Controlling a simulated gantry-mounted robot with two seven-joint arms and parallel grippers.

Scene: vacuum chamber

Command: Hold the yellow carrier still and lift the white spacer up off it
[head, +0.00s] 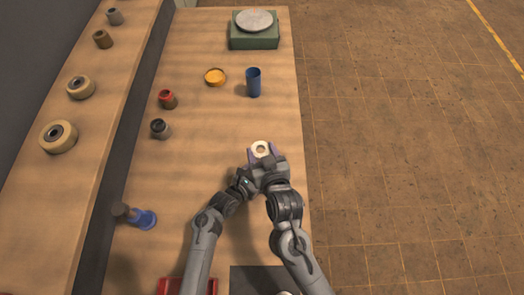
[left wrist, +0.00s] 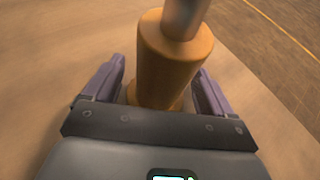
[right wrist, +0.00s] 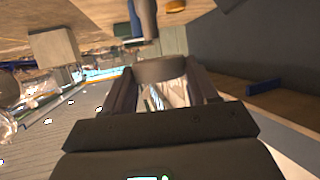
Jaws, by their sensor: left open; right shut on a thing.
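The white spacer (head: 260,149) shows from above in the head view as a pale ring with a hole. My right gripper (head: 268,163) is shut on it; in the right wrist view the spacer (right wrist: 160,70) is a shaded grey band between the fingers. The yellow carrier (left wrist: 172,65) stands in the left wrist view as an orange-yellow cylinder with a wider foot and a grey shaft at its top. My left gripper (head: 244,184) is open with its fingers on both sides of the carrier. The carrier is hidden in the head view. Whether spacer and carrier touch cannot be told.
A blue cylinder (head: 253,83), a yellow dish (head: 215,76) and a green block (head: 254,40) with a grey disc stand farther back. Red (head: 167,99) and dark (head: 159,128) small parts and a blue-based part (head: 143,218) lie left. The wooden bench ends at right.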

